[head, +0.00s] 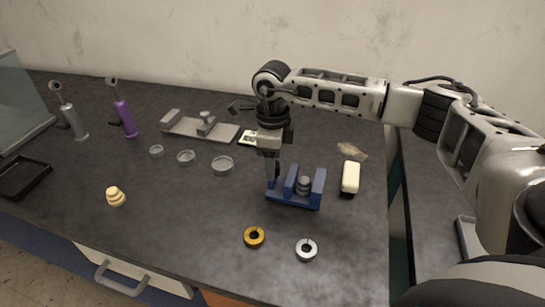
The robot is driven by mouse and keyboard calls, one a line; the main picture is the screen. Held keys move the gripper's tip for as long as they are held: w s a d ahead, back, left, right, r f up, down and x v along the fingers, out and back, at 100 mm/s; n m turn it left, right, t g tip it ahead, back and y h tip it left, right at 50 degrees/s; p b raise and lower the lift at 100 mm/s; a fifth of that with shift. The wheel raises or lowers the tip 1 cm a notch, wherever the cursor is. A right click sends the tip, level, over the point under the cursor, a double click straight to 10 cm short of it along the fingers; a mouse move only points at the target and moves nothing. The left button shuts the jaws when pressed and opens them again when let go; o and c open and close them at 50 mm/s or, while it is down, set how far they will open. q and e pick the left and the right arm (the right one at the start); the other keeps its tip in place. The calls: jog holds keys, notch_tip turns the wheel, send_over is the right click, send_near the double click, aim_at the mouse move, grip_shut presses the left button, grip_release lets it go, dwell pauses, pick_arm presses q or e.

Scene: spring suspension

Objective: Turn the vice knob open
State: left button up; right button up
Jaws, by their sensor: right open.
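A blue vice-like fixture (292,200) stands on the dark table right of centre. It has upright blue walls, and a dark grey stacked round part (304,186), which may be its knob, sits between two of them. My right gripper (271,172) comes down from above at the fixture's left end. It is open and its fingers are seen nearly edge-on, with the tips close to the left blue wall. I cannot tell whether they touch it. A grey metal fixture (222,132) with a small round knob (206,116) lies further back. My left gripper is out of view.
A white block (350,177) stands just right of the blue fixture. A yellow ring (254,237) and a silver ring (306,249) lie in front. Several grey dishes (222,165) and a cream stacked piece (115,196) lie left.

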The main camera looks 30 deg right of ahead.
jog(key=c, duration=1)
jog(key=shift+o, duration=0.2)
